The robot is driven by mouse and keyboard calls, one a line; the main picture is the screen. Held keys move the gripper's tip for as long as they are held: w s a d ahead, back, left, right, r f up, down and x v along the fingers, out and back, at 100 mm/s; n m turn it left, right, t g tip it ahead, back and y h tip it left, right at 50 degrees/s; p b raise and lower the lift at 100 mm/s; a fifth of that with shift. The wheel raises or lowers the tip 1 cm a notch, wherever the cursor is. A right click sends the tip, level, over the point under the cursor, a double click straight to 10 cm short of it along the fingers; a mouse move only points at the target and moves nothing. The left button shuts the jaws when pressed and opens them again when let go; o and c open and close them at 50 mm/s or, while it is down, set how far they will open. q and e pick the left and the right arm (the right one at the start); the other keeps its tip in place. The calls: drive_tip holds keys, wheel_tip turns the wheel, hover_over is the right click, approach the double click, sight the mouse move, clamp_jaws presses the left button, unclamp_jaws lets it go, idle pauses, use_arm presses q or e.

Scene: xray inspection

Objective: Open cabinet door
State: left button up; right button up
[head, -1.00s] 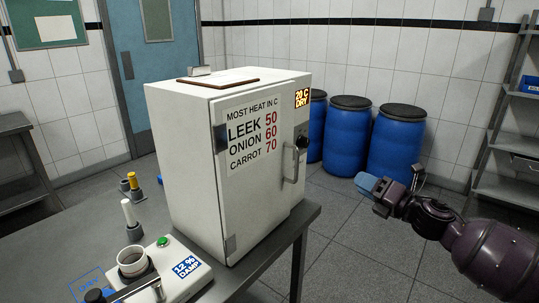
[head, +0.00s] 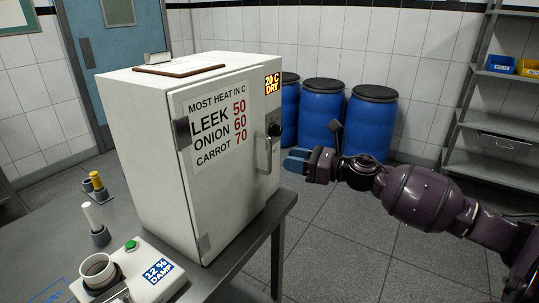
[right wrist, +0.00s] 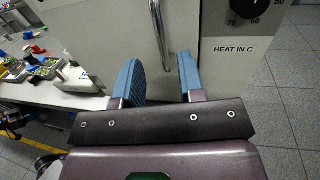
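The white cabinet (head: 140,140) stands on the grey table. Its door (head: 218,190) looks shut and bears a sign about most heat for leek, onion and carrot. The door's metal handle (head: 264,155) is a vertical bar at the door's right edge, and it also shows in the right wrist view (right wrist: 157,28). My right gripper (head: 290,161) points at the handle from the right, a little short of it. Its two blue fingers (right wrist: 160,75) are apart and empty, with the handle ahead between them. My left gripper is not in view.
A damp meter (head: 135,275) and small holders with a yellow and a white stick (head: 93,215) are on the table (head: 60,250). Blue barrels (head: 322,115) stand behind, and a shelf (head: 500,135) is at the right. The floor right of the table is free.

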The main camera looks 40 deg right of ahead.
sight(270, 169)
drive_tip(key=shift+x, duration=3.4)
clamp_jaws()
drive_tip(key=shift+d, duration=0.1)
